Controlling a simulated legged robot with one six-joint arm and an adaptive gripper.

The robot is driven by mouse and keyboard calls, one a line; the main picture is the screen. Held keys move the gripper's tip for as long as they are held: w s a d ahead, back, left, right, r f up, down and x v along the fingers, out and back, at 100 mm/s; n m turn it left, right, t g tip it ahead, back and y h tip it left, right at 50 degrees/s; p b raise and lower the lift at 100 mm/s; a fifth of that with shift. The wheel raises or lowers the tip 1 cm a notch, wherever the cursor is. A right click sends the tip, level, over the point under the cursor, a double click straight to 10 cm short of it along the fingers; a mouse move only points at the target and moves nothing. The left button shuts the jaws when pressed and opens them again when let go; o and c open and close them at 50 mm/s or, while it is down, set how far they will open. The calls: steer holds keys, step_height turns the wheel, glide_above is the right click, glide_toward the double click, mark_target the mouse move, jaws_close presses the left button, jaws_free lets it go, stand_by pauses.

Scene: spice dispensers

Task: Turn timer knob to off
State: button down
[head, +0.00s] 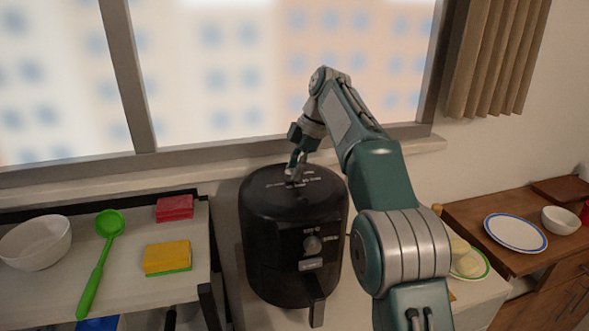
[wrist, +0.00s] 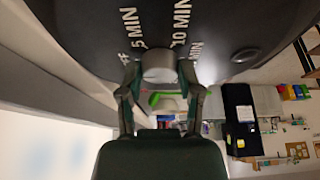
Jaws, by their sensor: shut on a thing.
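A black air fryer (head: 265,235) stands on the counter below the window. Its top carries white markings. In the wrist view, the grey timer knob (wrist: 158,66) sits on the black top, beside the labels "5 MIN" and "10 MIN" and a partly hidden label ending in "F". My gripper (head: 295,174) points down at the fryer's top. In the wrist view, its two fingers are closed on the knob from both sides. I cannot tell which label the knob's mark points to. In the head view, the gripper mostly hides the knob.
A second knob (head: 312,244) and a handle (head: 317,300) are on the fryer's front. To the left, a shelf holds a white bowl (head: 36,243), green ladle (head: 104,250), red sponge (head: 175,208) and yellow sponge (head: 167,257). To the right is a plate (head: 515,233). The window is behind.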

steer(key=shift+f, duration=0.15)
steer(key=shift+c, duration=1.3)
jaws_free()
steer(key=shift+w, duration=0.1)
